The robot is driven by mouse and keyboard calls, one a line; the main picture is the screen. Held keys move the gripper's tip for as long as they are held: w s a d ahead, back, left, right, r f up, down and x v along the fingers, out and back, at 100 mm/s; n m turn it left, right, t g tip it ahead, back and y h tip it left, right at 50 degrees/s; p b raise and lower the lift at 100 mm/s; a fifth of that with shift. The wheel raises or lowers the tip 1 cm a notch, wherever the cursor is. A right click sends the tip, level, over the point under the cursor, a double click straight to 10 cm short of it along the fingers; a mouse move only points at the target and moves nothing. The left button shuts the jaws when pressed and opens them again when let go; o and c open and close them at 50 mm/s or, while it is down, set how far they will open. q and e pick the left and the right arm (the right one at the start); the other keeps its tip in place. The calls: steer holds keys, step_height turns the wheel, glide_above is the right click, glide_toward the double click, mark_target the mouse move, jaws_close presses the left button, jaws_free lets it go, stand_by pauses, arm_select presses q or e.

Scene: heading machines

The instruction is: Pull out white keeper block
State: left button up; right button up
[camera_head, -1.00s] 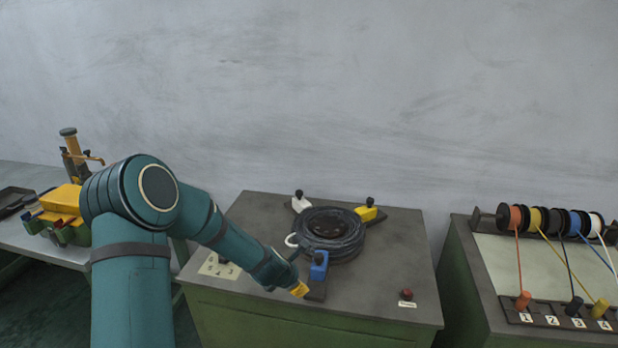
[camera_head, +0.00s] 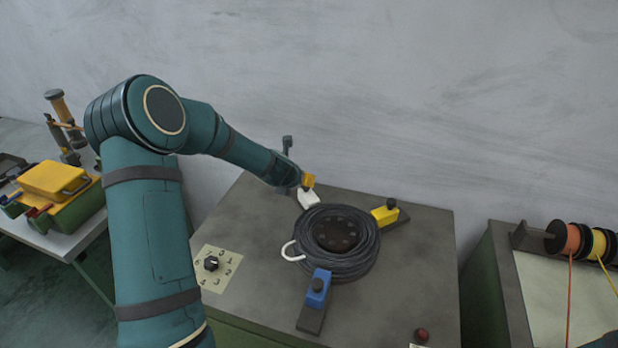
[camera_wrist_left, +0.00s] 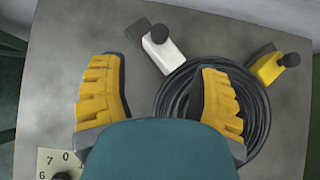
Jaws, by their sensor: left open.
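The white keeper block (camera_head: 308,199) sits at the far-left side of a black coil (camera_head: 337,243) on the grey machine top. In the left wrist view the white block (camera_wrist_left: 165,55), with its black knob, lies ahead of and between the spread yellow fingers, touching or very close to the coil's edge. My left gripper (camera_wrist_left: 160,95) is open and empty; in the head view its yellow tip (camera_head: 308,181) is just above and behind the white block and hides its knob. My right gripper is not in view.
A yellow keeper block (camera_head: 385,214) stands right of the coil and a blue one (camera_head: 318,288) in front. A numbered dial (camera_head: 212,264) is at left. A red button (camera_head: 421,335) is at front right. Wire spools (camera_head: 566,240) stand on the right bench.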

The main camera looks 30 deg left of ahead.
mark_target(309, 196)
arm_select(q)
steer(key=p+x, duration=0.1)
steer(key=x, duration=1.2)
steer(key=shift+f, duration=0.15)
jaws_close()
steer(key=shift+a, duration=0.1)
